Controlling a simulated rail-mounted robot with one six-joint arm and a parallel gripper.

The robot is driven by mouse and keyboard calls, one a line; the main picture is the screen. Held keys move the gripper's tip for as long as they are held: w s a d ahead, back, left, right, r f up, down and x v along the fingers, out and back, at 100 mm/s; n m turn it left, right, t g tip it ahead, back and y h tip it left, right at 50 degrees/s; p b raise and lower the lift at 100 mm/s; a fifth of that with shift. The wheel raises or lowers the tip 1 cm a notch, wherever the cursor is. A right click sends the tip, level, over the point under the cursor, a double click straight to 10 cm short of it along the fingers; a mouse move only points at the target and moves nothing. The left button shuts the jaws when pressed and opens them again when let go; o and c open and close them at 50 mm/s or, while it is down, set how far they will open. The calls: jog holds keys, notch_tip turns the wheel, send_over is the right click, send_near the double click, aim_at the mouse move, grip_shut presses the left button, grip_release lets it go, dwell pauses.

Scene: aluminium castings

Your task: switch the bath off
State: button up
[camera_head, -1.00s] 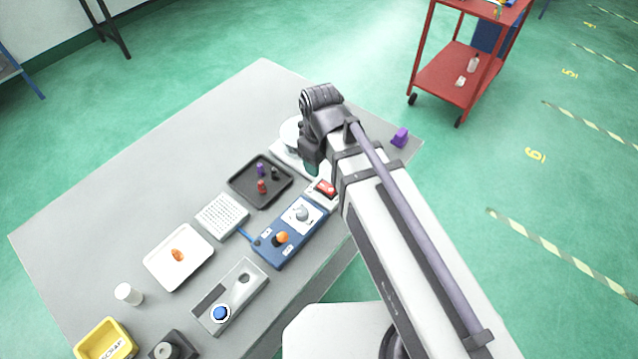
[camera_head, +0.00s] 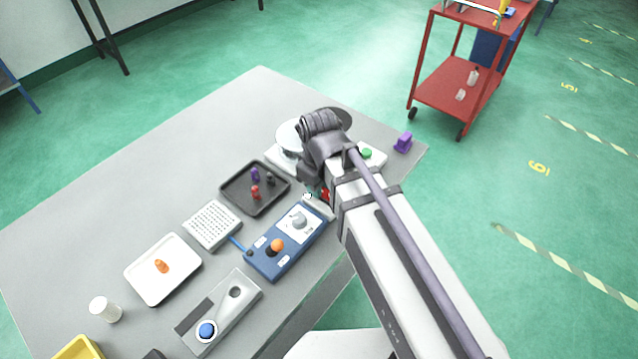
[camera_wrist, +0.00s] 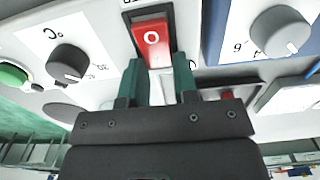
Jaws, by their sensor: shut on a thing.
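A red rocker switch (camera_wrist: 152,42) marked O sits in a black frame in the wrist view. It also shows in the head view (camera_head: 326,195), partly hidden by my arm. In the head view my gripper (camera_head: 314,188) is low over the right part of the table. A dark knob (camera_wrist: 70,63) marked °C and a green button (camera_wrist: 12,75) are left of the switch in the wrist view.
A dark tray (camera_head: 233,203) holds small pegs. A white tray (camera_head: 140,284) and a purple block (camera_head: 403,142) stand apart. The table's left part is clear.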

jog(key=shift+c, duration=1.2)
jog(key=shift+s+d+r+t+y, duration=0.15)
jog(key=shift+s+d+t+y, duration=0.15)
jog(key=shift+t+y, duration=0.2)
jog(key=shift+s+t+y, duration=0.1)
jog(key=shift+t+y, duration=0.3)
jog(key=shift+y, duration=0.1)
jog(key=shift+r+y, duration=0.1)
jog(key=shift+y, duration=0.2)
jog(key=o, duration=0.9)
